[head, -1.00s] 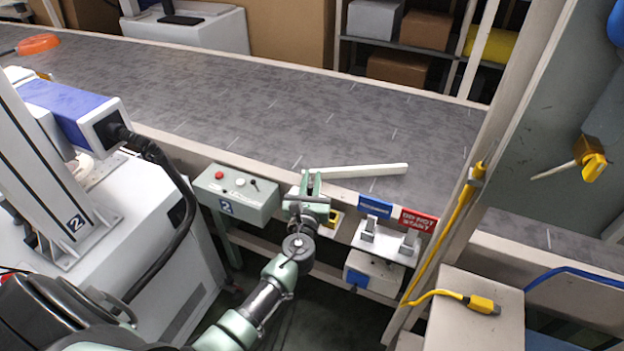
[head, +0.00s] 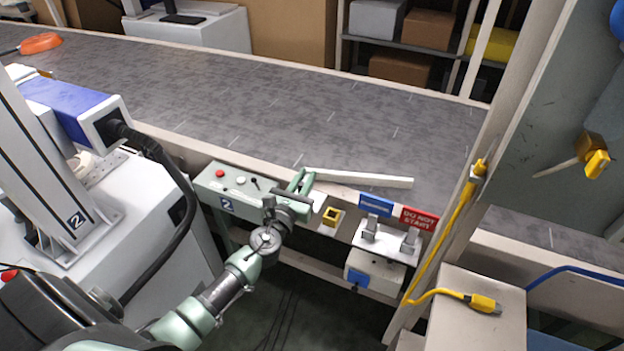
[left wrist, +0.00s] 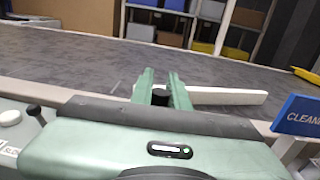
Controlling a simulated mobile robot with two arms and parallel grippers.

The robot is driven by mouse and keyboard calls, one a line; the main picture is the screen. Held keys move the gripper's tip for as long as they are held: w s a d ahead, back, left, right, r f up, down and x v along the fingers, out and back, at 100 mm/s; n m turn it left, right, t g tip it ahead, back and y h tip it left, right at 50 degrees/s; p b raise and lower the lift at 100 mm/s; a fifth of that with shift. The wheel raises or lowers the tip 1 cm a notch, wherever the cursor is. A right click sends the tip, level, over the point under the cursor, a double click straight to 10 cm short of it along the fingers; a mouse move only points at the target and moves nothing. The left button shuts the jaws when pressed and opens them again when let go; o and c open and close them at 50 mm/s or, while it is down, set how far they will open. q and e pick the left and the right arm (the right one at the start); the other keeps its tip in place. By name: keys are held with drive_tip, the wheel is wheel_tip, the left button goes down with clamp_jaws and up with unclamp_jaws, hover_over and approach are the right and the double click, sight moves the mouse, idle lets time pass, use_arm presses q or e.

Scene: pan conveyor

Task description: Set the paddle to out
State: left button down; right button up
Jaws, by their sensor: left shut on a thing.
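The paddle (head: 360,178) is a long white bar lying across the near edge of the conveyor, pointing right and slightly towards that edge. It also shows in the left wrist view (left wrist: 225,96), running right from behind my fingers. My left gripper (head: 302,180) is at the paddle's left end. In the left wrist view, its green fingers (left wrist: 161,84) are shut on a black knob (left wrist: 160,97) at that end. The paddle's pivot is hidden by the gripper. My right gripper is not in view.
A green control box (head: 235,192) with red and white buttons and a small lever stands left of the gripper. Blue and red signs (head: 418,219) on clips stand to the right. The conveyor belt (head: 260,100) behind is mostly clear.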

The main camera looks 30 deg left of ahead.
use_arm(q)
drive_tip(key=shift+s+a, duration=0.2)
drive_tip(key=shift+a, duration=0.75)
drive_tip(key=shift+a+r, duration=0.1)
idle(0.6)
drive_tip(key=c, duration=1.7)
unclamp_jaws()
drive_tip(key=o, duration=0.3)
drive_tip(key=shift+a, duration=0.15)
drive_tip(key=shift+o, duration=0.2)
drive_tip(key=shift+s+d, duration=0.15)
drive_tip(key=shift+d, duration=0.1)
drive_tip(key=s+b, duration=0.1)
drive_tip(key=s, duration=0.6)
drive_tip(key=shift+s+d, duration=0.25)
